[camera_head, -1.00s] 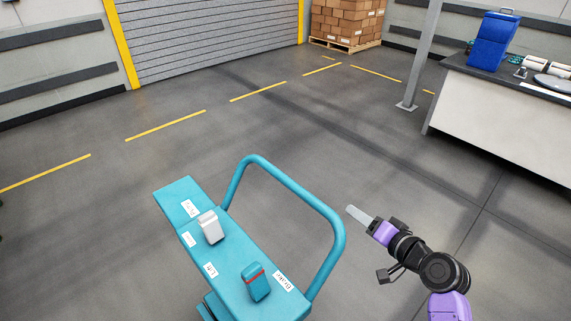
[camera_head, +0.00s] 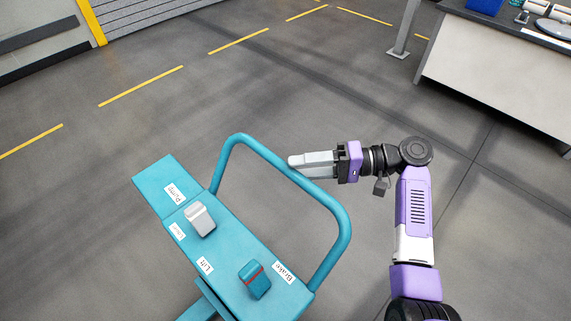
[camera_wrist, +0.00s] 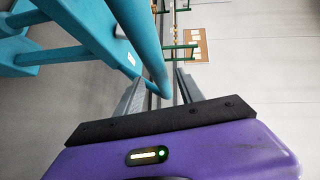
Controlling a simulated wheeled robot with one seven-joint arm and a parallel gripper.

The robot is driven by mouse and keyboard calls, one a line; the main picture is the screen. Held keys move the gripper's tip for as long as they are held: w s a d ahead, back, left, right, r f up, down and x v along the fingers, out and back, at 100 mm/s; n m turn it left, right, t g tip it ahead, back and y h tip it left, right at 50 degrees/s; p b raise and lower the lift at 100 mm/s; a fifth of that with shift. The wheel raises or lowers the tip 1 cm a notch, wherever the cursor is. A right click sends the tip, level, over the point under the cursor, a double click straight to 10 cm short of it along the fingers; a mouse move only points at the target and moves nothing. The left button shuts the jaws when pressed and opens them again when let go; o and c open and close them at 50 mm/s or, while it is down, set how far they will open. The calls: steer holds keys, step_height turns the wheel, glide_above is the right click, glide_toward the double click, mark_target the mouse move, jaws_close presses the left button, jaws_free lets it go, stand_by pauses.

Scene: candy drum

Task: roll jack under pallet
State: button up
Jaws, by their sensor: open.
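The jack's teal body (camera_head: 233,257) stands at lower centre in the head view, with labels reading Pump, Lift and Brake. A white lever (camera_head: 200,219) and a teal lever with a red stripe (camera_head: 254,280) sit on top. Its looped teal handle (camera_head: 338,222) rises on the right. My gripper (camera_head: 299,166) is open at the handle's upper bar, pointing left. In the wrist view the handle bar (camera_wrist: 143,45) runs down between the spread fingers; I cannot tell whether they touch it. No pallet shows in the current head view.
A white-sided workbench (camera_head: 490,65) stands at the upper right, with a grey post (camera_head: 403,30) beside it. A yellow dashed line (camera_head: 140,87) crosses the floor in front of the shutter (camera_head: 140,14). The grey floor beyond the jack is clear.

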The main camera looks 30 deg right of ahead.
mark_target(286, 170)
steer(key=shift+p+x, duration=0.35)
steer(key=shift+x, duration=1.65)
jaws_close()
steer(key=shift+d, duration=0.1)
